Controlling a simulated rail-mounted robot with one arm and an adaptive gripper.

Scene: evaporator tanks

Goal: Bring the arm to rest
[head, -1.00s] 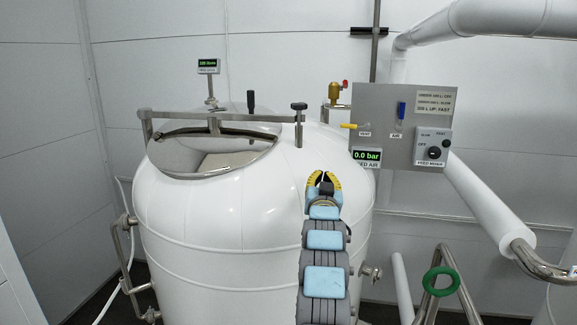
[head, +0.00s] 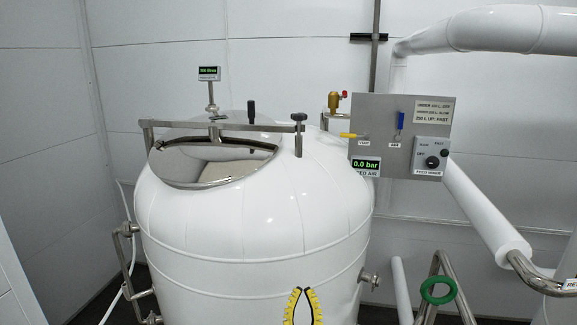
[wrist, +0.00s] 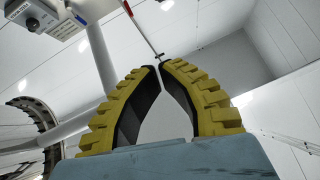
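My gripper (head: 303,305) is low in the middle of the head view, in front of the white tank (head: 235,240); only its upper fingers show, pointing up. In the wrist view the two yellow-ribbed fingers (wrist: 160,66) curve inward and their tips all but meet. A teardrop-shaped gap lies between the fingers, and nothing is held in it. The rest of my arm is below the head picture.
A grey control panel (head: 401,137) with yellow and blue handles and a dark knob hangs right of the tank; its display (head: 366,166) reads 0.0 bar. The tank's round hatch (head: 213,165) has a crossbar. A green handwheel (head: 438,290) is at lower right.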

